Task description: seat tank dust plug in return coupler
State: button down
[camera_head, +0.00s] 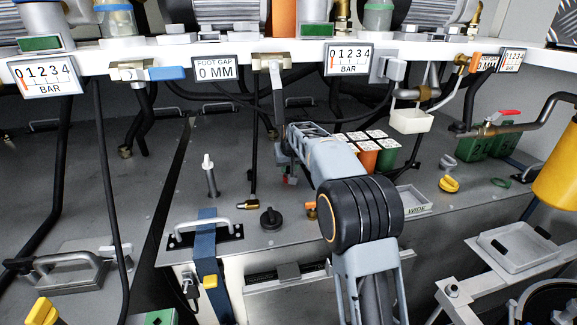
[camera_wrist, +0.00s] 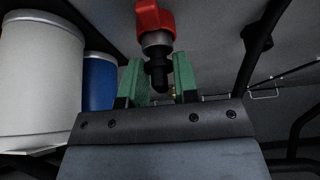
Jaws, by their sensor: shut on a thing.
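In the wrist view my gripper (camera_wrist: 158,78) has its two green fingers shut around a black stem, which I take for the dust plug (camera_wrist: 158,76). A grey metal collar (camera_wrist: 156,42) and a red part (camera_wrist: 154,16) line up with the stem just beyond the fingertips. I cannot tell whether they are one piece with it. In the head view my gripper (camera_head: 287,163) is small beneath the white shelf, left of the small cups. A bit of red shows at its tip; the held part is mostly hidden. I cannot identify the return coupler with certainty.
The white shelf (camera_head: 215,57) carries gauges, valves and hanging hoses. A pale upright fitting (camera_head: 208,165), a black knob (camera_head: 270,219) and a yellow cap (camera_head: 449,184) are on the grey deck. White (camera_wrist: 40,80) and blue (camera_wrist: 99,82) containers show in the wrist view.

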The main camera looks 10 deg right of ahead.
jog(key=shift+r+p, duration=0.95)
dwell(1.5)
jog(key=shift+f+b, duration=0.65)
jog(key=shift+f, duration=0.5)
jog(key=c, duration=0.9)
grip_release()
jog(key=shift+a, duration=0.1)
jog(key=shift+c, duration=0.2)
jog(key=shift+o, duration=0.8)
jog(key=shift+s, duration=0.1)
jog(key=shift+d, duration=0.35)
jog(key=shift+a+r, duration=0.15)
jog(key=shift+a, duration=0.1)
jog(key=b+v, duration=0.1)
jog(key=v, duration=1.2)
jog(key=shift+d+r+b, duration=0.2)
jog(key=shift+d+b, duration=0.05)
jog(key=shift+b, duration=0.1)
